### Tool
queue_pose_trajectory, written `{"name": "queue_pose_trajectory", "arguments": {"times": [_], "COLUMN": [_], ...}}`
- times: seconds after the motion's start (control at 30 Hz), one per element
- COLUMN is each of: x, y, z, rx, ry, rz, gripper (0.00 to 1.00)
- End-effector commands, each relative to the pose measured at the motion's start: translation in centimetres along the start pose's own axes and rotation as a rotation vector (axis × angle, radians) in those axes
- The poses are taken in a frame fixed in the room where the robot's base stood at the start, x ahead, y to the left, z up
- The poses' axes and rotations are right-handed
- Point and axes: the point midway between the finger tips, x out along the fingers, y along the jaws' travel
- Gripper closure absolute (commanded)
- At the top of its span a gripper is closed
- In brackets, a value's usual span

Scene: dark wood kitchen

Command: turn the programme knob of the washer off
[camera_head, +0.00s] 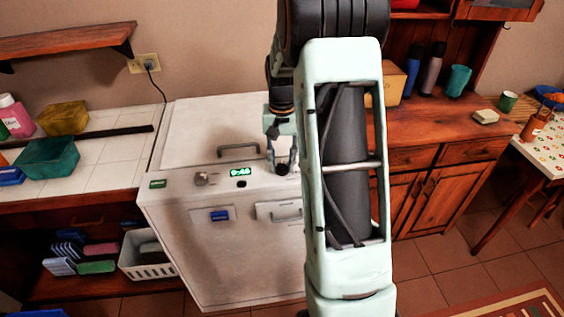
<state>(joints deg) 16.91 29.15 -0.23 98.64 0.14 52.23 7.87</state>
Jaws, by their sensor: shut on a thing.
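The white washer (235,255) stands in the middle, with its control panel along the top front edge. My gripper (283,163) points down at the right part of the panel. Its fingers are around a dark round knob (282,170) and shut on it. The knob is partly covered by the fingers, and I cannot make out where its pointer sits. A grey knob (202,179) is at the left of the panel. A lit green display (239,173) reading about 9:45 lies between the two knobs. My arm hides the right end of the panel.
A handle (238,151) stands up from the washer's top behind the panel. A tiled counter (112,150) with boxes and a pink bottle (14,115) adjoins on the left. A wooden cabinet (450,150) with cups and bottles stands on the right. Tiled floor is free at the lower right.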

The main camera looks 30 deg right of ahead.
Motion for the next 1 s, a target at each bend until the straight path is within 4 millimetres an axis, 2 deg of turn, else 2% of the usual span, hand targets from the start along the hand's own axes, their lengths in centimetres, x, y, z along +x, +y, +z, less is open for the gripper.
{"name": "queue_pose_trajectory", "arguments": {"times": [0.4, 0.9, 0.93, 1.0], "x": [-0.07, -0.08, -0.08, -0.07], "y": [0.00, -0.01, -0.01, -0.01], "z": [-0.05, -0.05, -0.05, -0.05], "rx": [-0.159, -0.175, -0.175, -0.174], "ry": [0.001, 0.002, 0.002, 0.002], "rz": [0.000, 0.000, 0.000, 0.000], "gripper": [0.97, 0.97, 0.70, 0.62]}}
